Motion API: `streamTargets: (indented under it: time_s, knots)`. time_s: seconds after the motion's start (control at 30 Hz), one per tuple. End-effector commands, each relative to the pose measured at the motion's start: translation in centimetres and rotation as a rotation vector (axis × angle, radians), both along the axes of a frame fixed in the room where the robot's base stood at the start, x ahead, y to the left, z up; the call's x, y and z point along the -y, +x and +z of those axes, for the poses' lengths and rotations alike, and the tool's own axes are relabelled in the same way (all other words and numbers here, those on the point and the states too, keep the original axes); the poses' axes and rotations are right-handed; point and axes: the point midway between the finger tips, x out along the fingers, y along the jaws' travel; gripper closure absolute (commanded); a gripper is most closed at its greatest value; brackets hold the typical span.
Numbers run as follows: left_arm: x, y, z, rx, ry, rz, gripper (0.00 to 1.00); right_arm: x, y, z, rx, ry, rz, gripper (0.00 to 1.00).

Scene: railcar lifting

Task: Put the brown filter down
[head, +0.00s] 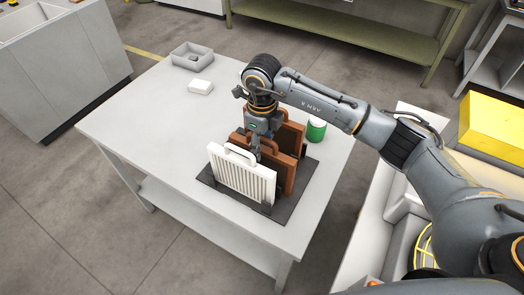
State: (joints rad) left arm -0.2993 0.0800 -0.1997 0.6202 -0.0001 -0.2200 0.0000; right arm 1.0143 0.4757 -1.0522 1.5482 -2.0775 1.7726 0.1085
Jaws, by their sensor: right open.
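A brown filter (290,176) stands upright in a dark rack (285,211) on the grey table. A white ribbed filter (242,178) with a handle stands in front of it. Another brown panel (291,137) stands behind, partly hidden by my arm. My right gripper (258,152) points down at the top of the brown filter, just behind the white filter's handle. Its jaws are open; the fingertips are partly hidden, and I cannot tell whether they touch the brown filter. My left gripper is not in view.
A green and white can (316,130) stands right of the rack. A small white block (200,87) and a grey tray (191,56) lie at the table's back left. The table's left part is clear. A yellow box (492,125) is at the right.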

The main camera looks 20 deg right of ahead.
Motion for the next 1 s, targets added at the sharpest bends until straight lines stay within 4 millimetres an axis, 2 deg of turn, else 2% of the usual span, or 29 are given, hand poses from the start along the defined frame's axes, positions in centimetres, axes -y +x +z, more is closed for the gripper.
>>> streamTargets:
  time_s: [0.1, 0.4, 0.6, 1.0]
  knots:
    - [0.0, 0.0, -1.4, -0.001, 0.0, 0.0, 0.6, 0.0, 0.2, 2.5, 0.008, 0.001, 0.001, 0.55]
    - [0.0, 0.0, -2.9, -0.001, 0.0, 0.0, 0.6, 0.0, 0.1, 8.1, 0.005, 0.001, 0.0, 0.55]
    - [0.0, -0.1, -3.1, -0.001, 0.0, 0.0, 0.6, 0.0, 0.0, 9.4, 0.001, 0.0, 0.0, 0.55]
    - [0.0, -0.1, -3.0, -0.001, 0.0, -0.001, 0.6, 0.0, 0.0, 9.4, 0.0, 0.0, 0.0, 0.55]
